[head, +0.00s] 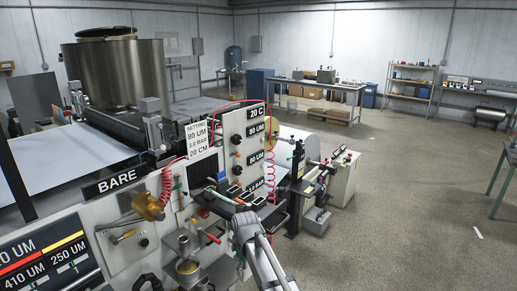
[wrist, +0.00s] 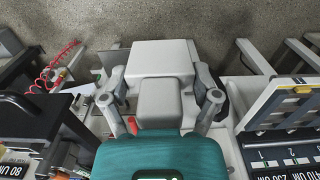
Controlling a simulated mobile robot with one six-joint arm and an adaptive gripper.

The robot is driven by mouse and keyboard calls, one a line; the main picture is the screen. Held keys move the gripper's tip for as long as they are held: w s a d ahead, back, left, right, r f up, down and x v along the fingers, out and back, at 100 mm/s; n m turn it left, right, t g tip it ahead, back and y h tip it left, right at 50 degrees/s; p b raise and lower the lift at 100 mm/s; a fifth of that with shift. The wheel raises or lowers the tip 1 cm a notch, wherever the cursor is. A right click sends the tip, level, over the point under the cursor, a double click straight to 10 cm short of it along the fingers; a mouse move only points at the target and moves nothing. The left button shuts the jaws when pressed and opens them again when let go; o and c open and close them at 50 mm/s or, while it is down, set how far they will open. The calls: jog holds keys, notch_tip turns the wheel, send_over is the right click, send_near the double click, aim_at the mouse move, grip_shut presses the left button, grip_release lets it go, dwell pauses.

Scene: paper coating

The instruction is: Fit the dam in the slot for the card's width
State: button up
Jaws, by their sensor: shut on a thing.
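My gripper (head: 243,218) is at the front of the coating machine, below the upright panel and close to a small ledge with dark and orange pieces. In the wrist view its grey fingers (wrist: 160,94) stand either side of a pale block. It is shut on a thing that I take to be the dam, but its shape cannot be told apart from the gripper. The setting card (head: 197,138) reads 80 UM, 3.0 BAR and 20 CM. A "20 C" label, cut short, (head: 256,112) is at the panel's top. The slot cannot be made out.
A coiled red hose (head: 168,180) and a brass fitting (head: 146,206) are left of my gripper. A workbench (head: 318,86) stands at the back. The floor on the right is mostly clear.

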jog(key=shift+f+b, duration=0.9)
jog(key=shift+f, duration=0.45)
jog(key=shift+d, duration=0.1)
